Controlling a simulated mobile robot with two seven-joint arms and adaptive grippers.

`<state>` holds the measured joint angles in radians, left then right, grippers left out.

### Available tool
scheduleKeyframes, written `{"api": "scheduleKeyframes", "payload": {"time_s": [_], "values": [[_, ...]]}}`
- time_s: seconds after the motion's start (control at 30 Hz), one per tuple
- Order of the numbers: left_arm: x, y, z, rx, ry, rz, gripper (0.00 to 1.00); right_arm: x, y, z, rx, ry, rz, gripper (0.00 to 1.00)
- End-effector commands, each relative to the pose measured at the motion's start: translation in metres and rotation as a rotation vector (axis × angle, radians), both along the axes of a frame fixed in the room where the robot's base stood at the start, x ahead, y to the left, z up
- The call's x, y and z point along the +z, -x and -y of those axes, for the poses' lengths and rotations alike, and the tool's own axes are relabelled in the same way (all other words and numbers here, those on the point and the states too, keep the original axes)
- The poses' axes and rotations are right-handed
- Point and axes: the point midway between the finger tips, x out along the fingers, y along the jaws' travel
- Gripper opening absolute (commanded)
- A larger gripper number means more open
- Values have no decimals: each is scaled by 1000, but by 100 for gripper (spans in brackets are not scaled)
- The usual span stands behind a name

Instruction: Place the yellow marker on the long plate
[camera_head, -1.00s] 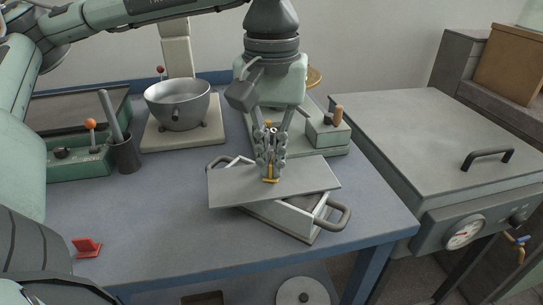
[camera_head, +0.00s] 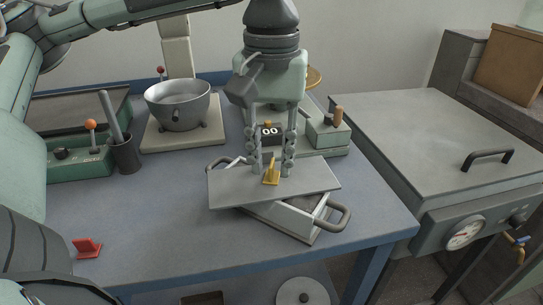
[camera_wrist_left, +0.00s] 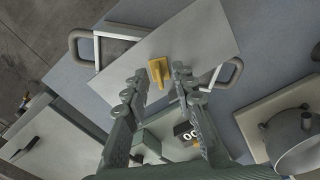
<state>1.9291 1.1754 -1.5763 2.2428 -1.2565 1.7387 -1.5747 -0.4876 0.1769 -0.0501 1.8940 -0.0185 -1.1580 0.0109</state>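The yellow marker (camera_head: 271,174) is a small yellow piece with a flat base and an upright part. It rests on the long plate (camera_head: 233,188), a flat grey board lying across a white tray with handles. My left gripper (camera_head: 272,173) is open, with its fingers on either side of the marker and a gap to it. In the left wrist view the marker (camera_wrist_left: 159,71) lies on the plate (camera_wrist_left: 205,38) between and just beyond the open fingertips (camera_wrist_left: 160,78). My right gripper is not in view.
The white tray (camera_head: 290,219) with grey handles sits under the plate. A metal bowl (camera_head: 178,105) on a scale stands behind left. A red marker (camera_head: 87,247) lies at the front left. A grey lidded cabinet (camera_head: 440,135) stands at the right. The bench's front left is mostly clear.

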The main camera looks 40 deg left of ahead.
Motion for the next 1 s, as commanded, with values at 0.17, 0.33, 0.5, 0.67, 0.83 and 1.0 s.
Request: {"api": "scheduleKeyframes", "payload": {"time_s": [0.17, 0.33, 0.5, 0.67, 0.83, 1.0], "values": [[41, -2, 1, 0, 3, 7, 26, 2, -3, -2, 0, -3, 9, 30], [78, -2, 1, -2, 3, 6, 26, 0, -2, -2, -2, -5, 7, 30], [104, -1, 1, -1, 2, 4, 26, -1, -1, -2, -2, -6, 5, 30], [114, -1, 1, -2, 1, 3, 26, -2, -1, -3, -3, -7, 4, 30], [115, -1, 1, -2, 1, 3, 26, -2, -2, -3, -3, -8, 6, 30], [115, -1, 1, -2, 1, 3, 26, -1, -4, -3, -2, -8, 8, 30]]}}
